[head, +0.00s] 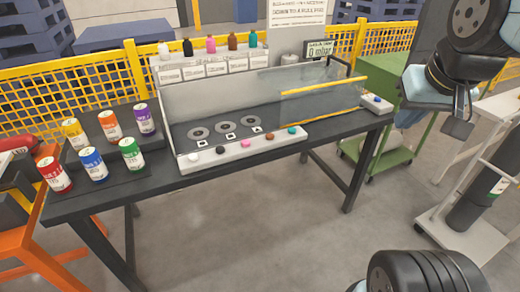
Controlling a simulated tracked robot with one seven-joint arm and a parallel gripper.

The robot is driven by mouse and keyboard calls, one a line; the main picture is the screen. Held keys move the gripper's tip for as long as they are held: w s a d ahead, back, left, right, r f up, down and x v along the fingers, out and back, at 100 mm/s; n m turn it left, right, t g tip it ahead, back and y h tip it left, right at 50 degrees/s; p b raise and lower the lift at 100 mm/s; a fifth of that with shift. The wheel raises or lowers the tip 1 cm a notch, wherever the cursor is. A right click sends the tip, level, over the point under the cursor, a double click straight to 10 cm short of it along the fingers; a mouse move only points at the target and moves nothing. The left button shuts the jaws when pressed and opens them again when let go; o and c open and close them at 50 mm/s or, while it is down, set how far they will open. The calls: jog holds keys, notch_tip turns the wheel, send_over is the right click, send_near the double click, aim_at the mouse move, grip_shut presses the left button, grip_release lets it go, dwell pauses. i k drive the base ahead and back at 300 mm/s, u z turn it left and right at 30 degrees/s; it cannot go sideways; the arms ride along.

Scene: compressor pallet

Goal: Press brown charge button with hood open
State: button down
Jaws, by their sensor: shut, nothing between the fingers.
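The brown button (269,138) sits on the pale front ledge (208,163) of the bench unit, between a pink button (245,144) and a teal button (292,131). A clear hood panel (320,97) with a yellow bar stands over the unit's right part; I cannot tell surely how far it is open. The left part, with several grey discs, shows bare from the front. My gripper (454,140) hangs at the upper right, shut and empty, to the right of the bench and well apart from the buttons.
A white box with a blue button (376,98) sits at the bench's right end. Several coloured cans (92,163) stand at the left. Bottles (210,45) line the back shelf. A green cart (375,150) and a white trolley (470,235) stand at right. The floor in front is clear.

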aim_at(269, 136)
jog(key=k, duration=0.5)
jog(key=u, duration=0.85)
jog(key=i, duration=1)
